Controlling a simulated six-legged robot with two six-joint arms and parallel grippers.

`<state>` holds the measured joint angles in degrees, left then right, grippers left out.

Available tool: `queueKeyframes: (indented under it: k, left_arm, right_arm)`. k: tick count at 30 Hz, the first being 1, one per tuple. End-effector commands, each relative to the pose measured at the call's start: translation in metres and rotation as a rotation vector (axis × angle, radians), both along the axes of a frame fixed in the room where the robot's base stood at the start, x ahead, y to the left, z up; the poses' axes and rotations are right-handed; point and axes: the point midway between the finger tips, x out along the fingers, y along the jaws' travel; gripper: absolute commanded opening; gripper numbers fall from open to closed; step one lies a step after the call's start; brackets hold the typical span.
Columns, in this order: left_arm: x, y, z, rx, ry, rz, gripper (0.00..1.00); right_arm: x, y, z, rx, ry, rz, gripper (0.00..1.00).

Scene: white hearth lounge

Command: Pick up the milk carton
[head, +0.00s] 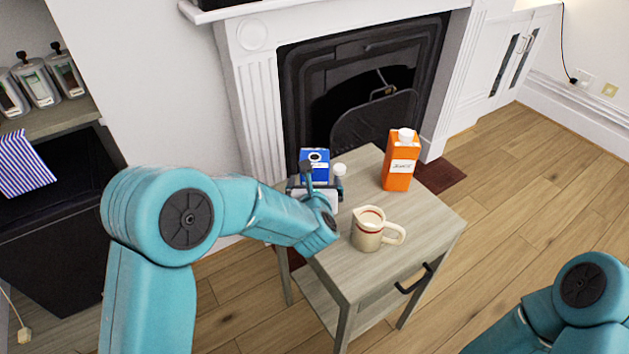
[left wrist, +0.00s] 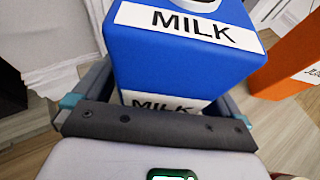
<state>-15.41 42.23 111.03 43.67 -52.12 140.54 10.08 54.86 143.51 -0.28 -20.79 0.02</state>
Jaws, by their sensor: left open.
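The blue milk carton (head: 316,160) with a white label stands on the small wooden table (head: 440,214), near its back left. It fills the middle of the left wrist view (left wrist: 180,55), with MILK on its labels. My left gripper (head: 316,184) is at the carton, its open jaws on either side of it; the left wrist view shows a finger at each side of the carton (left wrist: 155,95). Whether the fingers touch the carton I cannot tell. The carton's lower part is hidden behind the gripper. My right arm shows at the lower right, but its gripper is out of view.
An orange juice carton (head: 399,163) stands to the right on the table, and also shows in the left wrist view (left wrist: 290,65). A cream mug (head: 369,230) with a red band stands near the front. The fireplace (head: 350,90) is behind the table.

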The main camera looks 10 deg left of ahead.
Motion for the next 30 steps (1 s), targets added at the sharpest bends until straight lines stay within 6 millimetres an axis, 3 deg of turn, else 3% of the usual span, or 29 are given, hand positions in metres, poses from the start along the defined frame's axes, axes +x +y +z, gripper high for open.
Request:
queueKeyframes:
  k: [1,2,6,9,20,26,30]
  left_arm:
    - [0.000,0.000,0.000,0.000,0.000,0.000,0.99]
    - [0.000,0.000,0.000,0.000,0.000,0.000,0.92]
    - [0.000,0.000,0.000,0.000,0.000,0.000,0.47]
    - [0.000,0.000,0.002,0.000,-0.003,0.000,0.22]
    - [0.000,0.000,0.011,-0.001,-0.004,0.001,0.22]
    - [0.001,0.000,0.048,-0.003,-0.010,0.001,0.22]
    - [0.000,0.000,0.091,-0.004,-0.011,0.001,0.22]
  right_arm:
    - [0.000,0.000,0.000,0.000,0.000,0.000,0.43]
    - [0.000,0.000,0.000,0.000,0.000,0.000,0.43]
    - [0.000,0.000,0.000,0.000,0.000,0.000,0.43]
    - [0.000,0.000,0.000,0.000,0.000,0.000,0.43]
    - [0.000,0.000,0.002,0.000,0.000,0.000,0.43]
    - [0.000,0.000,0.008,0.000,0.000,0.000,0.43]
    - [0.000,0.000,0.016,0.000,0.000,0.000,0.43]
